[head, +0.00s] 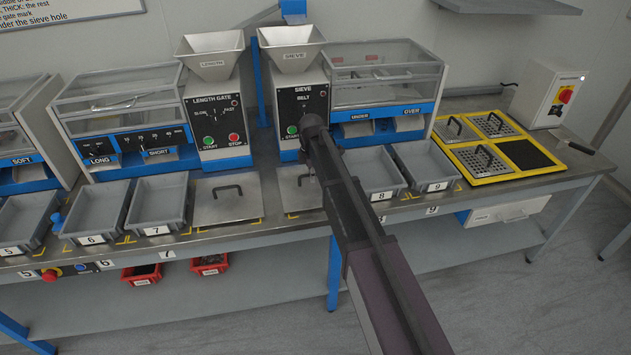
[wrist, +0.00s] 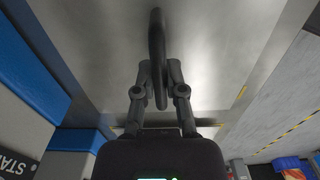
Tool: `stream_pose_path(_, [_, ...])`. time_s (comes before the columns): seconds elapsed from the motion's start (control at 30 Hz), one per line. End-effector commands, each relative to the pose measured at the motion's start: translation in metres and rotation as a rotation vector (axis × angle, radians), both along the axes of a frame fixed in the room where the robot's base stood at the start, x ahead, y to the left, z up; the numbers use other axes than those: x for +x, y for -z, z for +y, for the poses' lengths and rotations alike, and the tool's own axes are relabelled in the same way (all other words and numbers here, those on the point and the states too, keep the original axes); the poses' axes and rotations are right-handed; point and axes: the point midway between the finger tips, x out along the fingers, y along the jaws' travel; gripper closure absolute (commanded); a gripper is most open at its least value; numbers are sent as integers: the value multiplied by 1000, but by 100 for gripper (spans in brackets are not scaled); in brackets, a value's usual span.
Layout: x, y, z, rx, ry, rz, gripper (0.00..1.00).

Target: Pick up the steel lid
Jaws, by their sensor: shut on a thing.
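A flat steel lid (head: 296,201) with a black handle lies on the bench in front of the sieve machine (head: 302,110). My arm hides its right part in the head view. In the wrist view, the steel surface (wrist: 215,65) fills the middle, and my gripper (wrist: 158,80) is shut on the black handle (wrist: 157,40) that stands up from it. I cannot tell whether the lid is raised off the bench. A second steel lid (head: 226,206) with a black handle lies to the left, in front of the length gate machine (head: 214,112).
Grey bins 6 (head: 95,212), 7 (head: 158,203), 8 (head: 373,172) and 9 (head: 425,165) stand along the bench on both sides. A yellow frame (head: 533,166) with perforated plates is at the right. Blue-trimmed machines line the back. The floor in front is clear.

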Motion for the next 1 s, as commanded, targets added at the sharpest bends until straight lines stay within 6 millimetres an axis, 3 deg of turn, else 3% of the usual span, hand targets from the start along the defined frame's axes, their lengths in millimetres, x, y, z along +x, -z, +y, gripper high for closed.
stream_pose_path(0.47, [0,-19,0,0,-1,0,100])
stream_pose_path(1.0, [0,-74,1,0,-1,0,100])
